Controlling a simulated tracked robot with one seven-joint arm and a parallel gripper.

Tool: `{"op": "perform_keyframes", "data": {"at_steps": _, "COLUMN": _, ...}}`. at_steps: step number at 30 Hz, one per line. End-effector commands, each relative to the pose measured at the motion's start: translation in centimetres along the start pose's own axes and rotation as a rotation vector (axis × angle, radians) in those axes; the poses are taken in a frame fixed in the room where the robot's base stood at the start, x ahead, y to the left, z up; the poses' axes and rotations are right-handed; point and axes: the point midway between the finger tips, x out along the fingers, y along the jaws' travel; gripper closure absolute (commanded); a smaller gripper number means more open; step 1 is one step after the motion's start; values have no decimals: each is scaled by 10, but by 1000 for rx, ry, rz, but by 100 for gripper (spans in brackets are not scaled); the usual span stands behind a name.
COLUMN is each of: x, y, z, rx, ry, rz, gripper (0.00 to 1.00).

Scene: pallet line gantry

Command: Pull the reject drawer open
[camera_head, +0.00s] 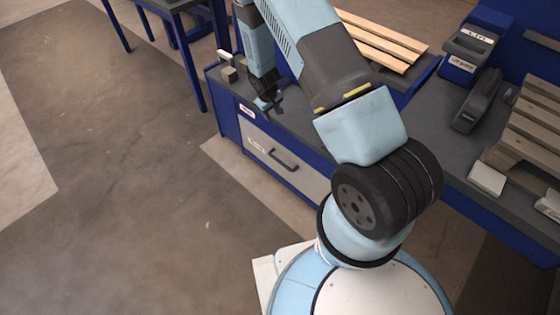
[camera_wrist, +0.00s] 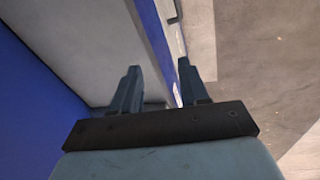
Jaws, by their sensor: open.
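The reject drawer (camera_head: 255,138) has a pale grey front under the bench top, with a label at its left. It looks shut, its front about flush with the blue frame. Its dark bar handle (camera_head: 283,160) is in the middle of the front. My gripper (camera_head: 267,104) is above the bench's front edge, up and left of the handle, apart from it. In the wrist view its two fingers (camera_wrist: 157,88) are spread with nothing between them. A piece of a dark handle (camera_wrist: 176,12) shows at the top there.
The blue-framed bench (camera_head: 300,124) has a grey top. Small blocks (camera_head: 228,70) lie at its left end near my gripper. Wooden slats (camera_head: 380,42), a dark device (camera_head: 477,100) and a pallet (camera_head: 530,125) stand farther right. The floor (camera_head: 120,170) before the drawer is clear.

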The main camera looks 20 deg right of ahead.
Motion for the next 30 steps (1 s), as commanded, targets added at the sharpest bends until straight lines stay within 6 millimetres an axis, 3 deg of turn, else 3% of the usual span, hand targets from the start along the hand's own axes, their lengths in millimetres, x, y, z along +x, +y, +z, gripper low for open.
{"op": "perform_keyframes", "data": {"at_steps": 1, "x": 21, "y": -7, "z": 7, "rx": -19, "ry": -14, "rz": -1, "gripper": 56}}
{"op": "perform_keyframes", "data": {"at_steps": 6, "x": 76, "y": -24, "z": 26, "rx": -69, "ry": -35, "rz": -3, "gripper": 56}}
{"op": "perform_keyframes", "data": {"at_steps": 12, "x": 126, "y": -40, "z": 48, "rx": -121, "ry": -53, "rz": -8, "gripper": 56}}
{"op": "perform_keyframes", "data": {"at_steps": 25, "x": 165, "y": -47, "z": 62, "rx": -146, "ry": -61, "rz": -11, "gripper": 56}}
{"op": "perform_keyframes", "data": {"at_steps": 30, "x": 190, "y": -48, "z": 63, "rx": -147, "ry": -62, "rz": -11, "gripper": 56}}
